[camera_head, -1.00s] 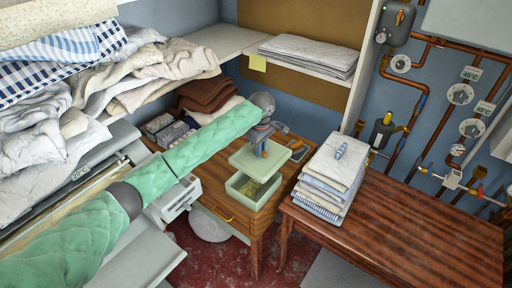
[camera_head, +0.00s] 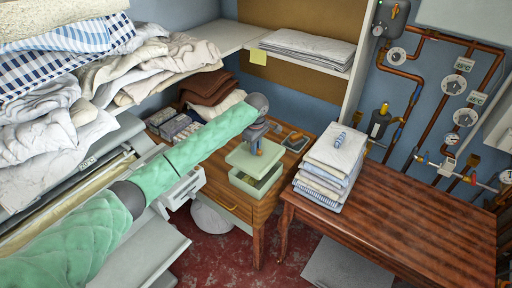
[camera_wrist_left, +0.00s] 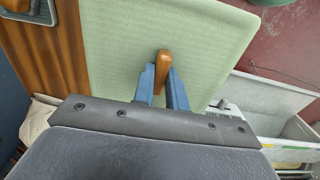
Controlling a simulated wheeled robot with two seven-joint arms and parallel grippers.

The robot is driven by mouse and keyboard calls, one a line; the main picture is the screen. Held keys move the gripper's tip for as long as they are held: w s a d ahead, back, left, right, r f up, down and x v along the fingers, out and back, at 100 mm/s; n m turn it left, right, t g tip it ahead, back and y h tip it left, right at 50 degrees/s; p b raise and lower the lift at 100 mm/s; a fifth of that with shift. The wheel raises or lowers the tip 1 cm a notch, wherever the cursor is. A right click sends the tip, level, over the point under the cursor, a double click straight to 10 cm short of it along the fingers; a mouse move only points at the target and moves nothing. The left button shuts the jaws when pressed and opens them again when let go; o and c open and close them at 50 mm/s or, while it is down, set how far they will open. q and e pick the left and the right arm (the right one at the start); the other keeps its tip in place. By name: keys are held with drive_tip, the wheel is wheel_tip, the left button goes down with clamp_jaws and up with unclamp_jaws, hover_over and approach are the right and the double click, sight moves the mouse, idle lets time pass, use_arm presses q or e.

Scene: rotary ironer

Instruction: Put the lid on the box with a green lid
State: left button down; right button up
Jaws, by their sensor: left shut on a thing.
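The pale green lid (camera_head: 243,160) hangs above the matching green box (camera_head: 262,192), a little to the left of its opening. Part of the open box shows beneath it. My left gripper (camera_head: 257,147) is shut on the lid's wooden knob. In the left wrist view the blue fingers (camera_wrist_left: 164,88) stand either side of the brown knob (camera_wrist_left: 163,66), with the lid (camera_wrist_left: 170,32) spread out beyond them. The lid hides much of the box's inside. My right gripper is not in view.
The box stands on a wooden desk (camera_head: 222,192) with small packets (camera_head: 172,126) and brown cloths (camera_head: 207,90) behind. A folded linen stack (camera_head: 328,170) sits close on the right, on a wooden table (camera_head: 400,215). The ironer (camera_head: 100,165) is at left.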

sight(256, 156)
use_arm(q)
drive_tip(key=shift+w+d+p, duration=0.1)
drive_tip(key=shift+w+p, duration=0.05)
drive_tip(key=shift+p, duration=0.35)
drive_tip(key=shift+f, duration=0.9)
wheel_tip(256, 156, down, 2)
drive_tip(key=shift+f, duration=1.3)
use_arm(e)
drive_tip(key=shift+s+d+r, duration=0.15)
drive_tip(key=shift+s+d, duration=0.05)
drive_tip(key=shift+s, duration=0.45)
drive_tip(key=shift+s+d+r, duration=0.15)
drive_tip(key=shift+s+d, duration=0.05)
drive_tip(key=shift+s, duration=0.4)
use_arm(q)
drive_tip(key=shift+p, duration=0.35)
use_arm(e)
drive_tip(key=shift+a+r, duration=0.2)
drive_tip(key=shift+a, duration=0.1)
